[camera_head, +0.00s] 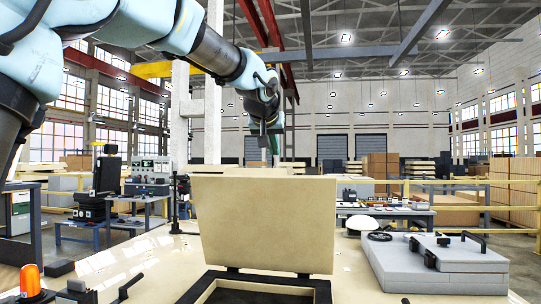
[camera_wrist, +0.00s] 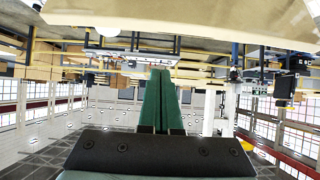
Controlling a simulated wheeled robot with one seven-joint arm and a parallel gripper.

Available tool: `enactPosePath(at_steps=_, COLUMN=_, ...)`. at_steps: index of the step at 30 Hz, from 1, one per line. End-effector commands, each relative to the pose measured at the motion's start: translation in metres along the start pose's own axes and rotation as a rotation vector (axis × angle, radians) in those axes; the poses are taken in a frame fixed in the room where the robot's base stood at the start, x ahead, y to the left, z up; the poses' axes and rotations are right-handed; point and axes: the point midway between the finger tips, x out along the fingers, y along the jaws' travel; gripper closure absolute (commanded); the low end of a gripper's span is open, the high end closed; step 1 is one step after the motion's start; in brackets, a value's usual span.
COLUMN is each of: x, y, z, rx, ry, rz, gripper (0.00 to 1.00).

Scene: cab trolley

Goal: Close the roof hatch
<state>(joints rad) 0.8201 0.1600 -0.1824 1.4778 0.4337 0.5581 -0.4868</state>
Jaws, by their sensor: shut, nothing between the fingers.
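The roof hatch lid (camera_head: 264,222) is a beige panel standing nearly upright, open, on dark hinges along its lower edge. Below it, the dark-rimmed hatch opening (camera_head: 205,286) shows at the bottom of the head view. My gripper (camera_head: 274,152) points down just above the lid's top edge, right of its middle; a gap shows between them in the head view. In the wrist view, the green fingers (camera_wrist: 160,78) are shut together and empty. A beige surface (camera_wrist: 190,18), apparently the lid, fills the top of that view, apart from the fingertips.
A grey hatch or box with black handles (camera_head: 435,262) lies right of the opening. A white dome (camera_head: 361,223) stands behind it. An orange beacon (camera_head: 30,280) is at the lower left. The air above and right of the lid is clear.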

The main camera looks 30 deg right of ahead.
Motion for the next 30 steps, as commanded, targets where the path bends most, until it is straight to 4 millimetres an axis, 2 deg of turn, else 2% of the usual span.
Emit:
enactPosePath(at_steps=6, x=0.042, y=-0.001, z=-0.001, rx=0.002, ry=-0.006, rz=-0.001, gripper=1.00)
enactPosePath(at_steps=13, x=0.081, y=-0.001, z=-0.001, rx=0.001, ry=-0.005, rz=-0.001, gripper=1.00)
enactPosePath(at_steps=21, x=0.063, y=-0.001, z=0.023, rx=0.002, ry=-0.003, rz=-0.001, gripper=1.00)
enactPosePath(at_steps=30, x=0.057, y=-0.001, z=0.033, rx=0.000, ry=-0.003, rz=-0.001, gripper=1.00)
